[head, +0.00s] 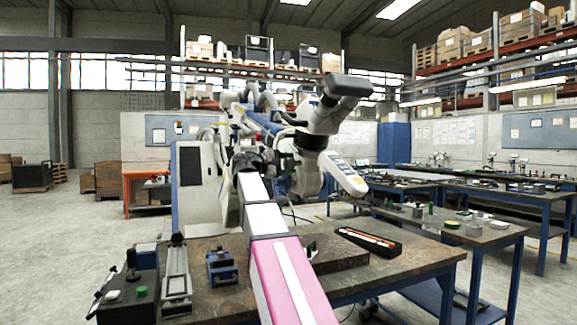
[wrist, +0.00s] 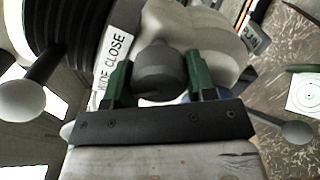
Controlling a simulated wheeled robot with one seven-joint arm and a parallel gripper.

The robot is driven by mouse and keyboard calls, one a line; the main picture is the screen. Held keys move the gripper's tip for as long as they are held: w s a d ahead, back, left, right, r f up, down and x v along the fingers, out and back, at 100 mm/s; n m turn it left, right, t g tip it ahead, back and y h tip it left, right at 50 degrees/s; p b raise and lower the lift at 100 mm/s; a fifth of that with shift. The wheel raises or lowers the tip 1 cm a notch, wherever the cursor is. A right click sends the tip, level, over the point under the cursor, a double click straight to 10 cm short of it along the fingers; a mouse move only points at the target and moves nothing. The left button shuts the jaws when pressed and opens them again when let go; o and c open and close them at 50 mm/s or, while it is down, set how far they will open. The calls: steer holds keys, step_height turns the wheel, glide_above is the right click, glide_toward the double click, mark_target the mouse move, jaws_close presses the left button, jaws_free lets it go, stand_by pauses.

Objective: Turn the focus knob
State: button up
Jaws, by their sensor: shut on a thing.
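The focus knob (wrist: 160,68) is a dark grey round knob on the pale microscope body (wrist: 205,38) in the wrist view. My gripper (wrist: 159,78) has its two green fingers on either side of the knob, shut on it. The microscope (head: 322,125), with its grey eyepiece head, hangs over the table in the head view. There my gripper is small and dark at the end of my arm, and the knob cannot be made out. A white label (wrist: 113,58) reading "IDE CLOSE" shows left of the knob.
In the wrist view, handles with pale ball ends stick out left (wrist: 22,98) and right (wrist: 297,132) of my gripper. The worktable (head: 400,262) holds a blue vise-like tool (head: 221,267) and a black tray (head: 369,242). More benches stand at the right.

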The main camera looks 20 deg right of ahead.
steer(key=shift+m, duration=0.7)
steer(key=o, duration=0.9)
steer(key=a, duration=1.1)
steer(key=shift+s, duration=0.2)
